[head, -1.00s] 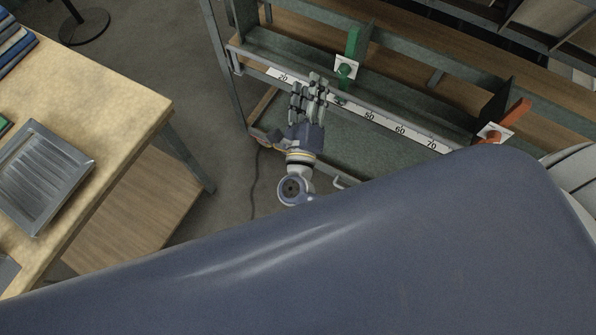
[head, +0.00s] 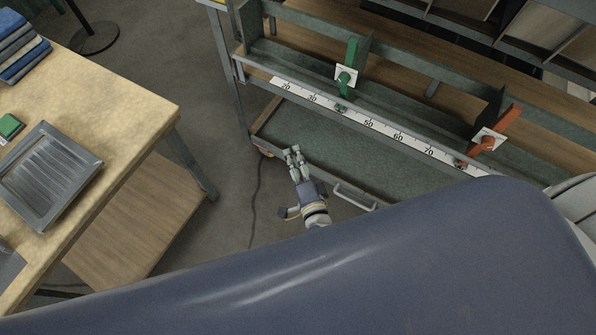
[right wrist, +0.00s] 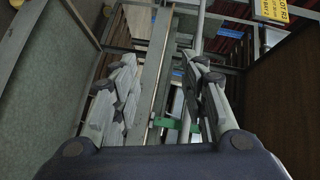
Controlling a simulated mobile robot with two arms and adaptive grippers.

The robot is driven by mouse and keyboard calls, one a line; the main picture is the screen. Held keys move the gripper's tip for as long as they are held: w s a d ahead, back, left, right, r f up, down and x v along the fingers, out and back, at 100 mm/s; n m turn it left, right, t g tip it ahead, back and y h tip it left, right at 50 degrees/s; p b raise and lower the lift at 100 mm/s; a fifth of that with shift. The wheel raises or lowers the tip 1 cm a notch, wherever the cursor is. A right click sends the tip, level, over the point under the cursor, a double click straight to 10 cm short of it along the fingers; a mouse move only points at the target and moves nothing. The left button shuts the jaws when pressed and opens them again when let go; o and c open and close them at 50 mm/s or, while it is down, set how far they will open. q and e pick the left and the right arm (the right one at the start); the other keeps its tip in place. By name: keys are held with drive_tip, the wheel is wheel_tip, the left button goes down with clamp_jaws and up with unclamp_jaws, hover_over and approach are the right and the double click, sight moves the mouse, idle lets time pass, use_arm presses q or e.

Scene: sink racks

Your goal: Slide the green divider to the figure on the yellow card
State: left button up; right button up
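The green divider (head: 353,52) stands upright in the rack, with a green knob on a white plate at its front. Its pointer (head: 341,108) sits on the white number scale (head: 383,129) between the 30 and the 50. My right gripper (head: 293,150) is in front of and below the scale, apart from the divider, open and empty. In the right wrist view its fingers are spread, with a green part (right wrist: 180,124) seen beyond them. A yellow card (right wrist: 271,10) is at the top of that view; its figure is too small to read. My left gripper is out of view.
An orange divider (head: 500,127) stands further right in the rack. A silver handle (head: 353,196) sticks out at the rack's lower front. A wooden table (head: 120,100) with a grey tray (head: 50,178) is at left. Floor between table and rack is clear except for a cable.

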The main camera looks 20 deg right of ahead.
drive_tip(key=shift+s+a+f+n+g, duration=0.15)
drive_tip(key=shift+s+f+n, duration=0.2)
drive_tip(key=shift+f, duration=0.2)
drive_tip(key=shift+s+f+n+g, duration=0.15)
drive_tip(key=shift+s+f+n, duration=0.15)
drive_tip(key=shift+f, duration=0.25)
